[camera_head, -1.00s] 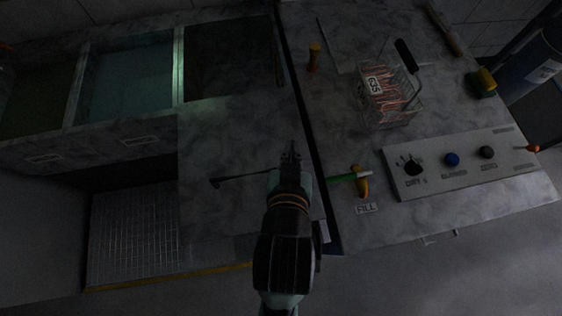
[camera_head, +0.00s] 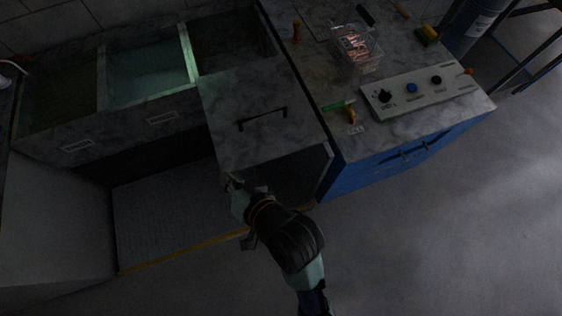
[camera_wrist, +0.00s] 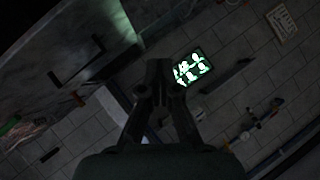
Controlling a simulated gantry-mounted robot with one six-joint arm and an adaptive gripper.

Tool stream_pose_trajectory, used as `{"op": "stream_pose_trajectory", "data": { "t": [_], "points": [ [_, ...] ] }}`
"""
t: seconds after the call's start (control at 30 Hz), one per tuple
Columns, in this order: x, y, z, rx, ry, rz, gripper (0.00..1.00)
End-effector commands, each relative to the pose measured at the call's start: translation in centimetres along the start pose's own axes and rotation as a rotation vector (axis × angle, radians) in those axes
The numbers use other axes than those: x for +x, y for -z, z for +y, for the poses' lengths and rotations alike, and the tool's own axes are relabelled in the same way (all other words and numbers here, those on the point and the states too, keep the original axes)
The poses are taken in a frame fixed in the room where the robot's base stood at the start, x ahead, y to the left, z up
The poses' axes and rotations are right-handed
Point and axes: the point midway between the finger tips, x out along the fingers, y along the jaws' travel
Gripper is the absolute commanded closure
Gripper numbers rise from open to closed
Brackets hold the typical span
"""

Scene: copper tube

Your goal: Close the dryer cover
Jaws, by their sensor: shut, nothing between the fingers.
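The dryer cover (camera_head: 240,92) is a grey marbled panel with a black bar handle (camera_head: 262,119). It sits in front of the dark dryer compartment (camera_head: 232,42), which shows uncovered behind it. My gripper (camera_head: 233,182) is shut and empty, near the front left corner of the cover, with its fingers apart from the handle. I cannot tell whether the fingertips touch the cover's front edge.
Two water-filled tanks (camera_head: 147,72) lie left of the dryer. A low grated platform (camera_head: 170,215) lies front left.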

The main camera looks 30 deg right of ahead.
Motion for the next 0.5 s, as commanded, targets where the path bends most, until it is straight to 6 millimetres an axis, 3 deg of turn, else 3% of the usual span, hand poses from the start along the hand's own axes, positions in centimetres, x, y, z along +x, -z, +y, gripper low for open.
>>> {"op": "stream_pose_trajectory", "data": {
  "t": [0.03,0.27,0.37,0.5],
  "points": [
    [0.7,-1.0,2.0,0.12,0.017,-0.007,1.0],
    [1.6,-3.9,9.4,0.836,0.165,0.005,1.0],
    [1.1,-5.0,14.1,1.263,0.267,0.055,1.0],
    [-1.4,-6.7,22.5,1.934,0.496,0.194,1.0]
  ]
}}
